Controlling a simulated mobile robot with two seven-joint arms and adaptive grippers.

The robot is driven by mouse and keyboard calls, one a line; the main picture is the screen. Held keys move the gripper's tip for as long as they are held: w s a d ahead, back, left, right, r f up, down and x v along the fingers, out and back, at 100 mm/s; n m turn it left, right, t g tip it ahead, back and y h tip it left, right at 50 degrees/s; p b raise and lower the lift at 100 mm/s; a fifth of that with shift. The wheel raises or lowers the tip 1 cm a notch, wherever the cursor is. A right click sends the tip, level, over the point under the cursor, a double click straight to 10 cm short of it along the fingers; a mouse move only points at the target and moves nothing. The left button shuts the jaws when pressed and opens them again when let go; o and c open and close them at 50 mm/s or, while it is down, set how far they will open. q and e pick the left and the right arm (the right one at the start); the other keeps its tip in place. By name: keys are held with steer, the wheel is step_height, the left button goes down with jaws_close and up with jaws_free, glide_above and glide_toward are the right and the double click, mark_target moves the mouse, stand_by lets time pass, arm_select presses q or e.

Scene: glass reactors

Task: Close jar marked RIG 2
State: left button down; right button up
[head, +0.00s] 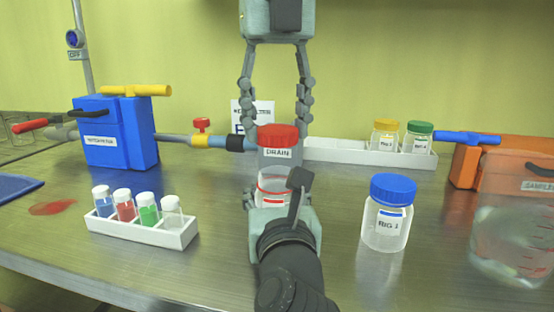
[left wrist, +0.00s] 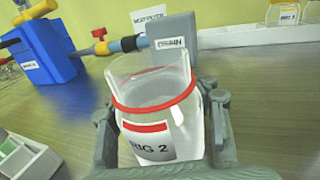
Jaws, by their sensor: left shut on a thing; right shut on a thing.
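The clear glass jar marked RIG 2 (left wrist: 180,128) has a red band around its neck and an open top. My left gripper (left wrist: 165,140) is shut around it; in the head view the jar (head: 272,184) stands upright in that gripper, its lower part hidden. A red lid (head: 278,134) is above the jar's mouth, apart from it. My right gripper (head: 276,130) comes down from above, with its fingers on both sides of the lid, shut on it. The lid and right gripper do not show in the left wrist view.
A grey block labelled DRAIN (head: 280,153) is behind the jar. A blue-lidded jar (head: 387,214) stands to the right. A vial rack (head: 142,228) is at the left. A white tray (head: 335,150) with lidded jars and an orange box (head: 500,165) are behind.

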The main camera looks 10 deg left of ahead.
mark_target(277, 201)
steer(key=shift+f, duration=1.45)
steer(key=shift+f, duration=0.15)
steer(key=shift+f, duration=0.75)
steer(key=shift+f, duration=0.55)
steer(key=m, duration=2.9)
steer(key=shift+f, duration=0.1)
